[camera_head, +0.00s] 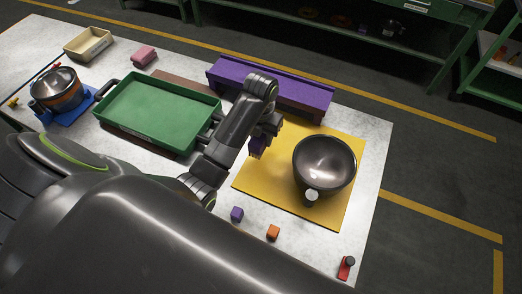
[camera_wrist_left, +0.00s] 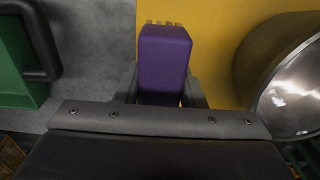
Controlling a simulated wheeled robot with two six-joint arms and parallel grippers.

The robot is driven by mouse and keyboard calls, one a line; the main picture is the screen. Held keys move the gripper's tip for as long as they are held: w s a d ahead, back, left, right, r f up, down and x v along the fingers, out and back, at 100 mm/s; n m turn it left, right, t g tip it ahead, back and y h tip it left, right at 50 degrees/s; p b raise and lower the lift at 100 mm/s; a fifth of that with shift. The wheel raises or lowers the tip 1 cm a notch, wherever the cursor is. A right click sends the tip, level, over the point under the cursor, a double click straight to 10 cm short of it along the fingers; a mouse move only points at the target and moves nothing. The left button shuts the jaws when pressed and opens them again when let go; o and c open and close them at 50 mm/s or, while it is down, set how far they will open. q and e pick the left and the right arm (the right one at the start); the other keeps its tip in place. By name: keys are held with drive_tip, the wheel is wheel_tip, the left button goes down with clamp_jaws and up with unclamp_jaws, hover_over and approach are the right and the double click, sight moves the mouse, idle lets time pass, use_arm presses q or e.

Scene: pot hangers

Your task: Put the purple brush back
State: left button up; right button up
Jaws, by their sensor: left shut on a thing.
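A purple brush (camera_wrist_left: 165,62) is held between the fingers of my left gripper (camera_wrist_left: 162,98), with yellowish bristle tips at its far end in the left wrist view. In the head view the brush (camera_head: 257,148) hangs below my left gripper (camera_head: 262,135), over the left edge of the yellow mat. I cannot tell its height above the mat. A long purple rack (camera_head: 270,87) stands behind the gripper at the back of the table. My right gripper is not in view.
A dark metal bowl (camera_head: 324,165) sits on the yellow mat (camera_head: 265,190), right of my gripper. A green tray (camera_head: 160,110) lies to the left. A purple cube (camera_head: 237,214), an orange cube (camera_head: 273,232) and a red object (camera_head: 345,268) are near the front edge.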

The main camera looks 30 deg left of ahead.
use_arm(q)
wheel_tip(320, 180, down, 4)
drive_tip(key=shift+f+p, duration=0.2)
drive_tip(key=shift+p, duration=0.4)
drive_tip(key=shift+f, duration=0.3)
drive_tip(key=shift+f, duration=0.2)
drive_tip(key=o, duration=1.1)
drive_tip(key=shift+r, duration=0.15)
